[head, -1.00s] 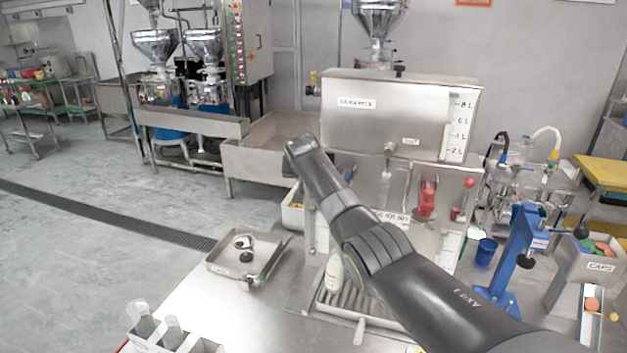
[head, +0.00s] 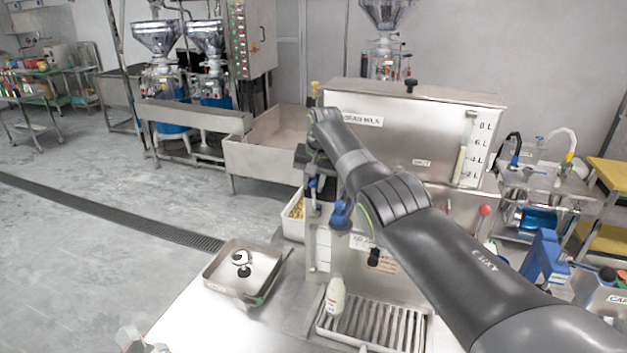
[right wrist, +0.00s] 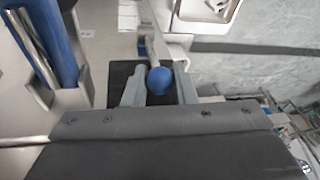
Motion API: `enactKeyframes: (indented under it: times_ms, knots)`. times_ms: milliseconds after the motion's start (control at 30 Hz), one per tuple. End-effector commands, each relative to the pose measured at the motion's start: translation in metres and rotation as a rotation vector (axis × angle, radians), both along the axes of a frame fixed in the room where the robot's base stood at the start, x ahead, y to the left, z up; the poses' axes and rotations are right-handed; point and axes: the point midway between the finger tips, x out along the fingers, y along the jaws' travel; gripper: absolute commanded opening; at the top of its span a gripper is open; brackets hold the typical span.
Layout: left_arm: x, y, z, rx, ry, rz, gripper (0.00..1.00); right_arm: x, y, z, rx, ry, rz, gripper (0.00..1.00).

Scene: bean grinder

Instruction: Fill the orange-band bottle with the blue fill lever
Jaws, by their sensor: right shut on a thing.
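A pale bottle (head: 335,296) stands upright on the drip grate (head: 372,325) of the filling machine in the head view; its band colour cannot be made out. My right arm reaches across the machine's front. Its gripper (head: 311,172) is beside the machine's left side, partly hidden by my wrist. In the right wrist view, the round blue knob of the fill lever (right wrist: 160,80) is between the fingers of my right gripper (right wrist: 158,88), which is shut on it. A blue fitting (head: 340,214) sits on the machine above the bottle.
A metal tray (head: 243,270) with small parts lies left of the drip grate. The steel tank (head: 410,140) stands behind my arm. A blue press (head: 545,258) is at the right. Bare table lies between tray and grate.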

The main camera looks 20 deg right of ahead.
Motion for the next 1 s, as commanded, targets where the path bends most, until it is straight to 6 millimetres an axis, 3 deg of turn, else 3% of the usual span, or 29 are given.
enactKeyframes:
  times_ms: [500,533,667,1000]
  knots:
    - [0.0001,0.0004,-0.0002,0.001,0.000,0.000,0.47,-0.0039,0.0002,-0.0075,0.008,0.027,-0.002,0.00]
    - [0.0002,0.0005,-0.0001,0.001,0.000,0.000,0.47,-0.0040,0.0001,-0.0077,0.009,0.028,-0.001,0.26]
    - [0.0004,0.0010,0.0000,0.001,0.000,-0.001,0.47,-0.0034,0.0001,-0.0062,0.008,0.023,-0.001,0.43]
    - [0.0029,0.0013,-0.0001,0.001,-0.004,-0.001,0.47,-0.0022,0.0001,-0.0018,0.008,0.015,0.000,0.44]
